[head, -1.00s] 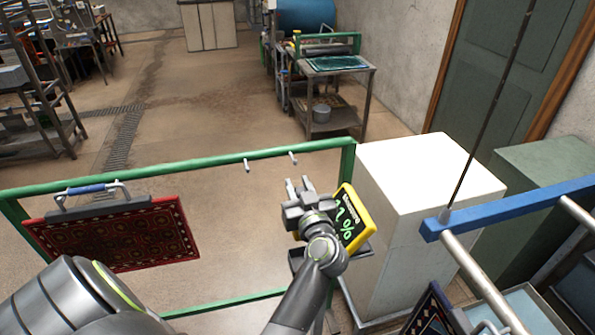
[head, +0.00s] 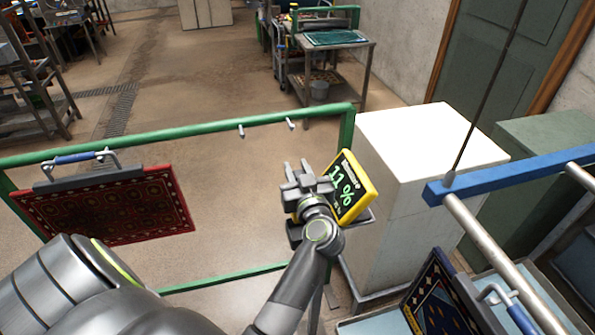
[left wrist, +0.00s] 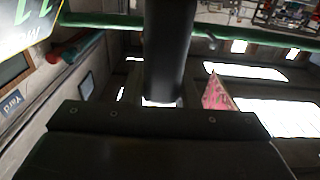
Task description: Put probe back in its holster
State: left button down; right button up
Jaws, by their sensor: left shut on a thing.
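My left gripper (head: 307,168) is in the middle of the head view, just left of a yellow meter (head: 352,187) whose screen reads 11 %. In the left wrist view a dark round shaft (left wrist: 168,45), which looks like the probe, stands between the jaws, and the gripper is shut on it. In the head view the probe is hidden by the gripper. A corner of the meter (left wrist: 25,22) shows upside down in the left wrist view. A dark tray-like part (head: 362,217) lies under the meter; I cannot tell whether it is the holster. My right gripper is not in view.
A green frame (head: 180,135) with small pegs crosses behind the gripper. A red patterned rug (head: 105,205) hangs clamped at left. A white cabinet (head: 430,145) stands right of the meter. A blue bar (head: 515,188) and a dark rug (head: 447,305) are at right.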

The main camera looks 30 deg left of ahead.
pick_arm(q)
jog(key=shift+f+b, duration=1.6)
jog(key=shift+b, duration=0.25)
jog(key=shift+f, duration=0.25)
jog(key=shift+f+b, duration=0.55)
jog(key=shift+f, duration=2.2)
jog(key=c, duration=1.1)
grip_release()
jog(key=shift+o, duration=0.2)
